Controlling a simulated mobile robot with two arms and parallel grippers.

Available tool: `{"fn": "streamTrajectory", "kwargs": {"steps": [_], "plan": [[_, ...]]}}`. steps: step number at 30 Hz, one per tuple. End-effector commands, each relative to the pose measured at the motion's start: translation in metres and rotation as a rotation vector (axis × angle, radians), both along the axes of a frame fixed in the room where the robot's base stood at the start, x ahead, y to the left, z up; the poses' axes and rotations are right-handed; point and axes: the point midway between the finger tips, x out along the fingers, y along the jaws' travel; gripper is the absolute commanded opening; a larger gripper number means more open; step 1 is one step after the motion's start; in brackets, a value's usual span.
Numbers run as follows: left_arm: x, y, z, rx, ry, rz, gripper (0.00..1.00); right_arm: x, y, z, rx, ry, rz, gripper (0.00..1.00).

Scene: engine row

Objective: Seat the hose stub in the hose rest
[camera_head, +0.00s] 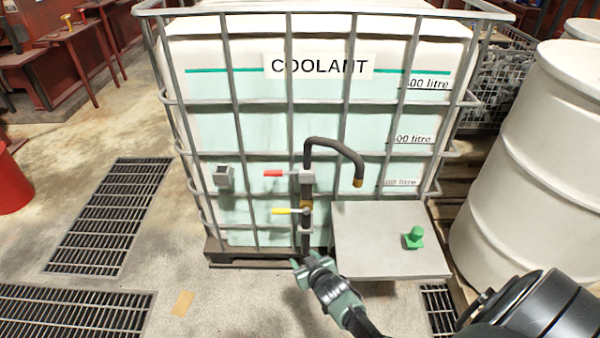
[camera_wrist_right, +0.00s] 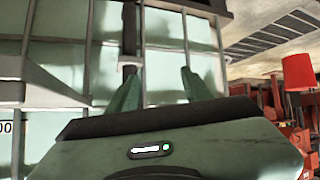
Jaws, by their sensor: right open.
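A black curved hose stub (camera_head: 335,145) rises from the upright pipe on the front of the coolant tank. It arches right, and its brass end (camera_head: 358,183) hangs above the grey shelf. A small grey block (camera_head: 223,178) on the cage bars at left may be the hose rest; I cannot be sure. My right gripper (camera_head: 303,264) is low in front of the pipe's lower end, below the yellow valve handle. In the right wrist view its green fingers (camera_wrist_right: 158,88) are apart with nothing held, and the dark pipe (camera_wrist_right: 130,35) shows beyond them. My left gripper is out of view.
The caged tank (camera_head: 310,90) has a red handle (camera_head: 272,173) and a yellow handle (camera_head: 285,211) on its pipe. A grey shelf (camera_head: 375,255) bears a green knobbed piece (camera_head: 414,238). A white drum (camera_head: 530,160) stands at right.

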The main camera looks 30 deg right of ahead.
Motion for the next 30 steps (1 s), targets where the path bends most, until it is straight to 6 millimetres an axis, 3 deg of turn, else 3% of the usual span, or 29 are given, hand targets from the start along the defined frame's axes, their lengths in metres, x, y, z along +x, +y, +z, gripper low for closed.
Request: {"fn": "streamTrajectory", "kwargs": {"steps": [5,9,12,16,20,30], "plan": [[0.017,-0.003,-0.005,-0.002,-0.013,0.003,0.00,0.048,-0.024,0.062,-0.013,-0.167,-0.050,0.50],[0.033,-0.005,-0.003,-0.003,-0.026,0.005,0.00,0.081,-0.050,0.136,-0.028,-0.338,-0.105,0.50],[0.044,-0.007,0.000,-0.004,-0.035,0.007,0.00,0.094,-0.070,0.195,-0.040,-0.470,-0.148,0.50],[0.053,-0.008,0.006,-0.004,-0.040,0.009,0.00,0.096,-0.087,0.251,-0.050,-0.587,-0.189,0.50],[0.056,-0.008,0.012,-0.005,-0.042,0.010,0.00,0.099,-0.094,0.270,-0.055,-0.624,-0.201,0.50],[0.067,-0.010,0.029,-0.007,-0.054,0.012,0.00,0.136,-0.109,0.269,-0.054,-0.622,-0.201,0.50]]}}
